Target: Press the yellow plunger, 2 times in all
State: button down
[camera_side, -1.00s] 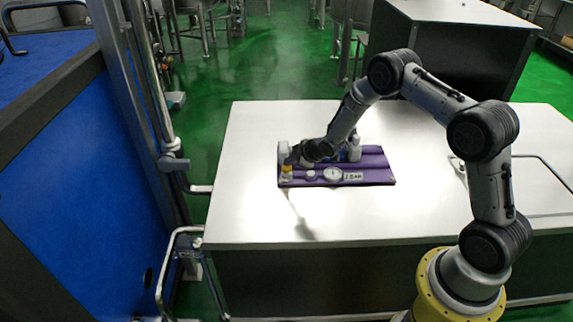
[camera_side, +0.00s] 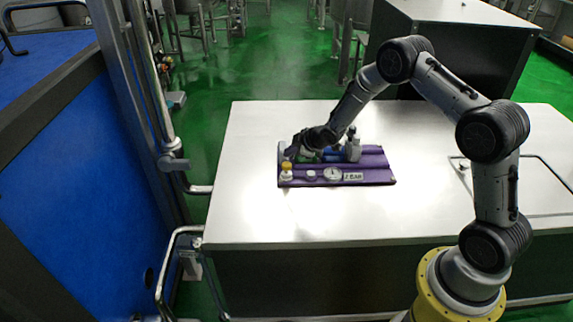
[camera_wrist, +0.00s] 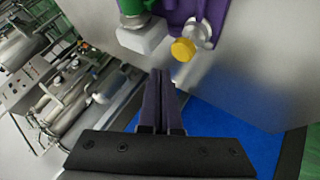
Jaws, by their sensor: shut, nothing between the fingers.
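The yellow plunger (camera_side: 287,166) stands on a pale base at the left end of a purple board on the white table. In the wrist view the yellow plunger (camera_wrist: 183,49) is a round yellow cap at the top right of the fingertips, beside a silver fitting. My gripper (camera_side: 288,157) is just above and behind the plunger in the side view. In the wrist view my gripper (camera_wrist: 160,75) has its two dark fingers together with nothing between them. A gap shows between the fingertips and the cap in the wrist view.
The purple board (camera_side: 380,172) also bears a round gauge (camera_side: 332,174), a label reading 2 BAR (camera_side: 354,176), a small pale knob (camera_side: 311,174) and a grey upright fitting (camera_side: 353,147). The white table (camera_side: 250,215) is clear in front of the board.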

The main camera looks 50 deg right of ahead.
aim_at(290, 166)
jog(key=shift+r, duration=1.65)
